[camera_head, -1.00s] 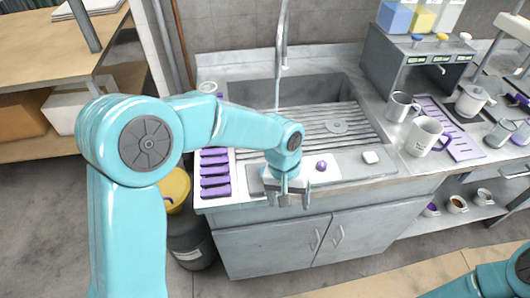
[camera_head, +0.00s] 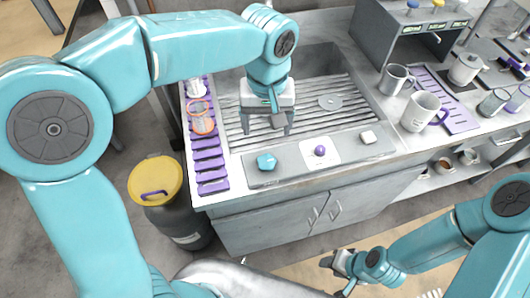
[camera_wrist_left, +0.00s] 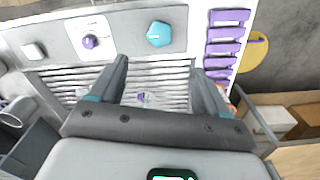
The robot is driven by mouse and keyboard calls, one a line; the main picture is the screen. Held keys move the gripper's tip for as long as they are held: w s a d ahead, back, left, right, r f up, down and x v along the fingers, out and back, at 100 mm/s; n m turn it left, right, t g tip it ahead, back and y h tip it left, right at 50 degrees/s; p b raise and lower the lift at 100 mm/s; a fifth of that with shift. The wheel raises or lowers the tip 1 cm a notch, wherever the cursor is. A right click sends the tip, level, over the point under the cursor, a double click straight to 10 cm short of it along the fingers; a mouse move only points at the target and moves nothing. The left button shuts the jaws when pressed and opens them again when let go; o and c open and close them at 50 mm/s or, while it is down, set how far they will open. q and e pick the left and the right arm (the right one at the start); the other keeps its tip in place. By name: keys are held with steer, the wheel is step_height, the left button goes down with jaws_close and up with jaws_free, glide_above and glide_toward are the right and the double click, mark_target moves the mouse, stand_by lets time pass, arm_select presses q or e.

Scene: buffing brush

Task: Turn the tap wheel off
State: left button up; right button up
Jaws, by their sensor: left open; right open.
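A teal faceted knob (camera_head: 266,161) sits at the left of the grey strip along the sink's front edge. It also shows in the left wrist view (camera_wrist_left: 159,34). A round purple knob (camera_head: 320,151) stands on a white plate to its right, also in the left wrist view (camera_wrist_left: 90,41). I cannot tell which of the two is the tap wheel. My left gripper (camera_head: 275,130) is open and empty, pointing down over the ribbed sink area behind the teal knob, apart from it. My right gripper (camera_head: 338,276) is open and empty, low in front of the cabinet.
A white block (camera_head: 368,136) sits at the strip's right. Mugs (camera_head: 421,111) stand at the right. A yellow-lidded bin (camera_head: 157,180) stands on the floor at the left.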

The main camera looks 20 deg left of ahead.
mark_target(266, 161)
arm_select(q)
step_height(266, 161, down, 14)
steer(key=shift+r+p, duration=0.25)
steer(key=shift+p, duration=0.1)
steer(key=shift+c, duration=0.2)
steer(key=c, duration=1)
